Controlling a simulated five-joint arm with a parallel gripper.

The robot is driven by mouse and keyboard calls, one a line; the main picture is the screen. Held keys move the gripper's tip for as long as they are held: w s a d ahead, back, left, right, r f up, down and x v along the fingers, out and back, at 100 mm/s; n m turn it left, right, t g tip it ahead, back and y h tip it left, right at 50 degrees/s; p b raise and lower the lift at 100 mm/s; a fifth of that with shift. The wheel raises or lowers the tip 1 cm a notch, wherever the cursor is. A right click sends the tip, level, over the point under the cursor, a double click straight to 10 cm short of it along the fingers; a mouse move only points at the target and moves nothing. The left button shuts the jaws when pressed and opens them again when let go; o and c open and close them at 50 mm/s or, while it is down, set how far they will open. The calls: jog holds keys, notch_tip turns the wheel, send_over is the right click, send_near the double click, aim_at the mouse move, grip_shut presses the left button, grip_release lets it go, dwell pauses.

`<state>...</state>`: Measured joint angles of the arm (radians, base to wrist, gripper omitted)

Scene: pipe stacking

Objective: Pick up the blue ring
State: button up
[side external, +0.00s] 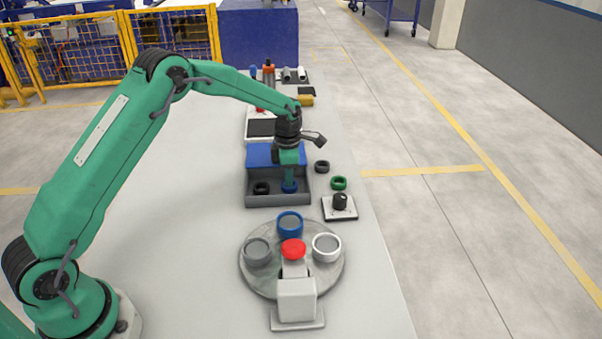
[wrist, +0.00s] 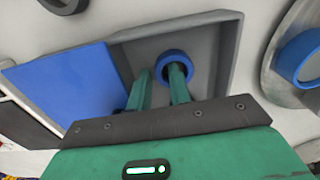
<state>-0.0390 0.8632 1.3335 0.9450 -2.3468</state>
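A blue ring (side external: 290,188) is in the right part of the grey tray (side external: 279,200), at the lower end of my gripper (side external: 289,182). In the wrist view, one finger of my gripper (wrist: 160,74) reaches into the hole of the blue ring (wrist: 174,54). The other finger is to the left, outside the ring, with a gap between it and the ring wall. My gripper is open. The ring appears to rest on the tray floor. A second, larger blue ring (side external: 290,223) stands on the round turntable.
A black ring (side external: 261,188) lies left in the tray; a blue panel (side external: 262,155) covers its far part. Right of the tray are another black ring (side external: 322,167), a green ring (side external: 339,183) and a knob (side external: 340,202). The turntable (side external: 256,282) stands in front.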

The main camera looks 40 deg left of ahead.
grip_shut()
jog(key=shift+r, duration=0.15)
jog(key=shift+r, duration=0.5)
jog(key=r, duration=0.3)
jog(key=shift+d+r, duration=0.15)
jog(key=shift+d, duration=0.05)
jog(key=s+d+r, duration=0.5)
jog(key=d+r, duration=0.1)
jog(key=d, duration=0.4)
jog(key=shift+s+r, duration=0.25)
jog(key=shift+s, duration=0.05)
jog(key=shift+a, duration=0.1)
